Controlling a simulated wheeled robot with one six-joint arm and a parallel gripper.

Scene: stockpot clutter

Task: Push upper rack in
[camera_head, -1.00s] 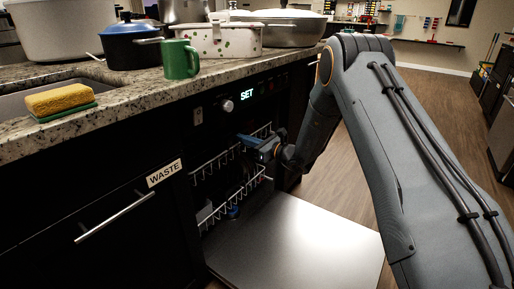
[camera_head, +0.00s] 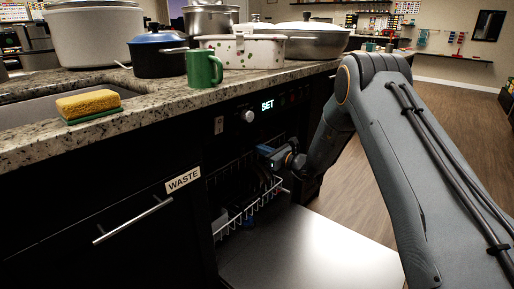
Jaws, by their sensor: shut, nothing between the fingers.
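The dishwasher stands open under the counter, with its door (camera_head: 310,252) folded down flat. The upper rack (camera_head: 229,167) shows as a white wire edge high in the dark opening, and it looks mostly inside. The lower rack (camera_head: 247,211) shows beneath it, with its white wire front nearer the door. My gripper (camera_head: 264,151) is shut and empty, at the upper rack's front toward its right end. Whether it touches the wire is unclear. My wrist hides the right end of the upper rack.
The control panel (camera_head: 265,107) reads SET just above my gripper. The counter (camera_head: 150,117) overhangs, bearing a green mug (camera_head: 204,68), sponge (camera_head: 88,103) and several pots. A WASTE drawer (camera_head: 150,220) is at left. Floor at right is clear.

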